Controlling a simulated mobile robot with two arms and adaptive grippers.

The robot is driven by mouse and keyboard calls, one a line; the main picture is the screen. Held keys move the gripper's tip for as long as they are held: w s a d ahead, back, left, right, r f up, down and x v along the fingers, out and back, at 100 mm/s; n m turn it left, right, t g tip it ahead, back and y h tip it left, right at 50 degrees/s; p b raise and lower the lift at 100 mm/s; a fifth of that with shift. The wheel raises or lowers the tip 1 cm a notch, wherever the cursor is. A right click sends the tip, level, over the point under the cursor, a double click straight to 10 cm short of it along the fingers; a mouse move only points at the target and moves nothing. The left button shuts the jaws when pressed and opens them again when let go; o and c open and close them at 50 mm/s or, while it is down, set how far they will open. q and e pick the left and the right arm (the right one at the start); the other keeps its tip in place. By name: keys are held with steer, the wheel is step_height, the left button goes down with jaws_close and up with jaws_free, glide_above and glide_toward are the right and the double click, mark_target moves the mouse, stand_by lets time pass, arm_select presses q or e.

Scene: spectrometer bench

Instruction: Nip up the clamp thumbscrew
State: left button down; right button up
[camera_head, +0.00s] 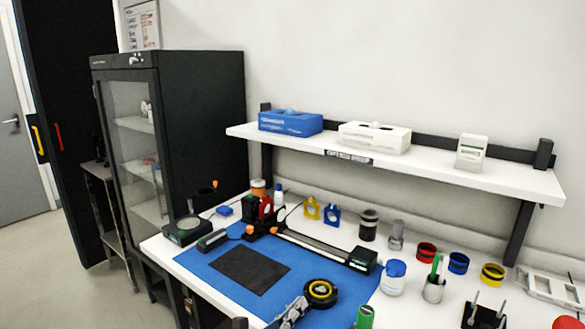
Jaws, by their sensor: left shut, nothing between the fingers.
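A black optical rail (315,246) runs across the back of the blue mat (215,262). At its left end is a dark mount with small orange knobs (276,231). I cannot tell which knob is the clamp thumbscrew. A black box with a green face (362,260) sits at the rail's right end. My left gripper (290,312) shows as grey metal at the bottom edge, shut and empty, low over the front of the mat and apart from the rail. Most of its arm is out of frame. My right gripper is not in view.
A black disc with a yellow ring (320,292) is close beside the left gripper. A dark pad (249,269) lies on the mat. A white jar (393,278), a pen cup (434,289) and coloured rings (458,263) crowd the right. A shelf (400,165) overhangs the back.

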arm_select(q)
steer(key=shift+s+d+f+g, duration=0.4)
steer(key=shift+s+f, duration=0.05)
steer(key=shift+f, duration=0.05)
steer(key=shift+w+a+r+p, duration=0.1)
steer(key=shift+r+p, duration=0.1)
steer(key=shift+p, duration=0.1)
steer(key=shift+s+a, duration=0.15)
steer(key=shift+s, duration=0.2)
steer(key=shift+r+v, duration=0.2)
steer(key=shift+v, duration=2.4)
steer(key=shift+w+a, duration=0.15)
steer(key=shift+r, duration=0.1)
